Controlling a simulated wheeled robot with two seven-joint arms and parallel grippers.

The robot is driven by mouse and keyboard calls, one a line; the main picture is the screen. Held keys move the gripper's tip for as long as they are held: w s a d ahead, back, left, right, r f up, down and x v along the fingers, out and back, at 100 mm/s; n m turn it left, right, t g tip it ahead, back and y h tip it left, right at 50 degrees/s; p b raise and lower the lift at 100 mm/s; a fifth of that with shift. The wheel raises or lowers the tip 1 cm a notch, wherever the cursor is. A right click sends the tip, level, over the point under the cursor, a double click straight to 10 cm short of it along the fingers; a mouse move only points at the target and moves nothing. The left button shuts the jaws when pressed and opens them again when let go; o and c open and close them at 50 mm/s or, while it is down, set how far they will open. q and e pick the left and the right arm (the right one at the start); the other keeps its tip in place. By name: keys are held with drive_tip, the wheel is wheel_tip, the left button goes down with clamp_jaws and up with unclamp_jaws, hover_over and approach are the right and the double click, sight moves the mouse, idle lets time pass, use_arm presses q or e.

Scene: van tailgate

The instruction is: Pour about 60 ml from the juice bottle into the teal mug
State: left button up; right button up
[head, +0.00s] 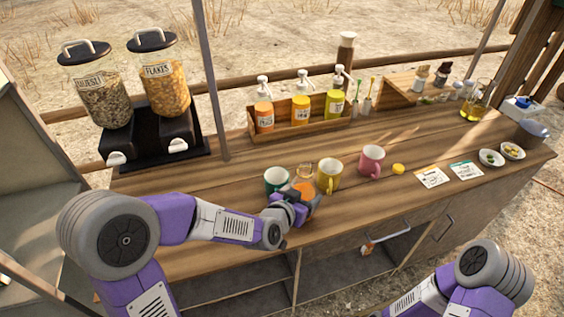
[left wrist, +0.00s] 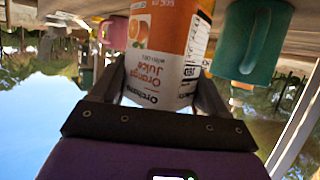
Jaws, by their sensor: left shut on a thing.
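The juice bottle, with its orange and white label, shows in the left wrist view (left wrist: 165,50) and partly in the head view (head: 304,189). My left gripper (head: 300,200) is shut around it. The bottle looks close to upright; I cannot tell whether its base touches the counter. Its top is hidden in the left wrist view. The teal mug (head: 277,180) stands upright on the counter just left of the bottle, apart from it in the left wrist view (left wrist: 250,45). My right gripper is out of view.
A yellow mug (head: 329,176) stands close right of the bottle, with a pink mug (head: 372,161) beyond. Behind are a wooden tray of pump bottles (head: 292,128) and cereal dispensers (head: 158,85). The counter (head: 190,175) left of the teal mug is clear.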

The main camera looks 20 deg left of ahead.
use_arm(q)
drive_tip(key=shift+w+r, duration=0.1)
drive_tip(key=shift+w, duration=0.4)
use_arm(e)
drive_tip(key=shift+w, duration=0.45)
use_arm(q)
drive_tip(key=shift+s, duration=0.1)
drive_tip(key=shift+r, duration=0.1)
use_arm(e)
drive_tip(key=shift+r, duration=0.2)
